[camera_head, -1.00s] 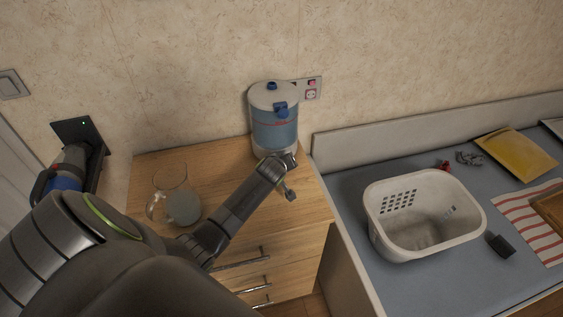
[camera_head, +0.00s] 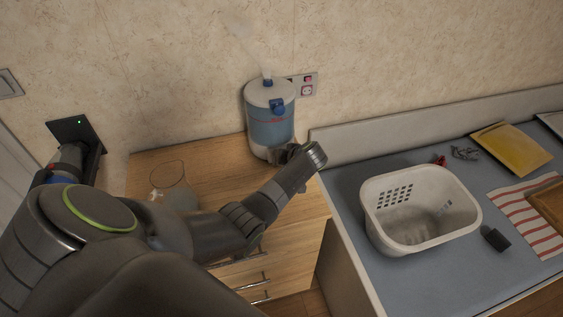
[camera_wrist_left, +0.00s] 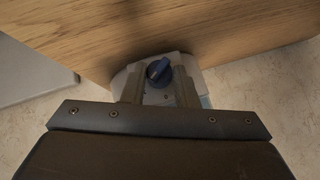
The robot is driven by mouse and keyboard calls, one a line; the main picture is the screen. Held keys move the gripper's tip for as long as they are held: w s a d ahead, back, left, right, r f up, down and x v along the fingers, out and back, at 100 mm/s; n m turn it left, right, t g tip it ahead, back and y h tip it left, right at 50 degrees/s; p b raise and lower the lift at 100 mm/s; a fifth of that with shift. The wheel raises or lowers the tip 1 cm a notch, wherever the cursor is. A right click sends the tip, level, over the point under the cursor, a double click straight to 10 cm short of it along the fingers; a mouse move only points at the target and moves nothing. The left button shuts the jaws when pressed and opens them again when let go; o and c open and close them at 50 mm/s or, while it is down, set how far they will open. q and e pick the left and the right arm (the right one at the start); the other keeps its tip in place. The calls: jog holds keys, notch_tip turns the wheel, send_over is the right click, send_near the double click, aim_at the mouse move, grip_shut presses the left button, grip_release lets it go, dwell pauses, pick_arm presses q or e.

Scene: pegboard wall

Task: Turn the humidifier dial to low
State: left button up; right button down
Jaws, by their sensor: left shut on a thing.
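The humidifier (camera_head: 271,130) stands upright at the back right of the wooden cabinet, with a translucent blue tank and pale base. Faint white mist rises from its top. Its dark blue dial (camera_wrist_left: 159,70) shows on the base in the left wrist view, with the grip ridge slanted. My left gripper (camera_head: 284,155) is at the front of the base; in the wrist view its fingers (camera_wrist_left: 159,85) stand on both sides of the dial, shut on it. The dial is hidden behind my gripper in the head view. My right gripper is out of view.
A glass pitcher (camera_head: 172,181) stands on the cabinet (camera_head: 215,163), partly hidden by my left arm. To the right, a white basket (camera_head: 420,243) stands on the grey-blue counter. A wall outlet (camera_head: 307,89) is behind the humidifier.

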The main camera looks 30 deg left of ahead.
pick_arm(q)
jog(key=shift+w+g+y, duration=0.1)
jog(key=shift+g+y, duration=0.2)
dwell(0.4)
jog(key=o, duration=1)
jog(key=shift+d+r, duration=0.35)
jog(key=shift+d, duration=0.15)
jog(key=b+v, duration=0.2)
jog(key=v, duration=1.4)
jog(key=shift+s+r, duration=0.15)
jog(key=shift+s, duration=0.05)
